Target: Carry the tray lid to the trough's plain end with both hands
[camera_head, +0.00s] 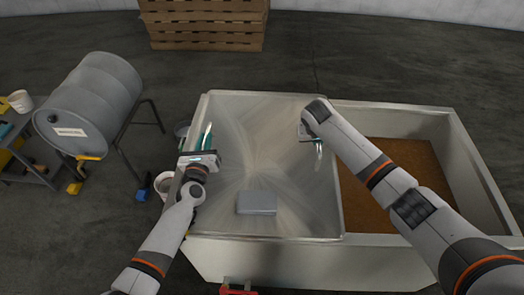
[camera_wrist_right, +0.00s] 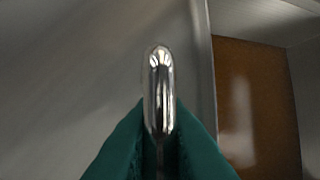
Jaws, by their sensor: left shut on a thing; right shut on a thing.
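The tray lid (camera_head: 262,135) is a wide, brushed grey metal sheet lying over the left part of the trough (camera_head: 285,262), seemingly at rim height; I cannot tell whether it touches the rim. My left gripper (camera_head: 206,138) has teal fingers and is shut at the lid's left edge, on a handle mostly hidden by the fingers. My right gripper (camera_head: 318,152) is shut on a shiny handle (camera_wrist_right: 160,85) at the lid's right side, shown close up in the right wrist view between the teal fingers (camera_wrist_right: 160,150). A grey block (camera_head: 256,203) sits on the lid near its front edge.
The trough's right part is open and shows a brown floor or filling (camera_head: 392,175). A grey drum (camera_head: 92,100) lies on a stand at the left. Small buckets (camera_head: 165,184) stand beside the trough's left side. Wooden pallets (camera_head: 205,22) are stacked behind.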

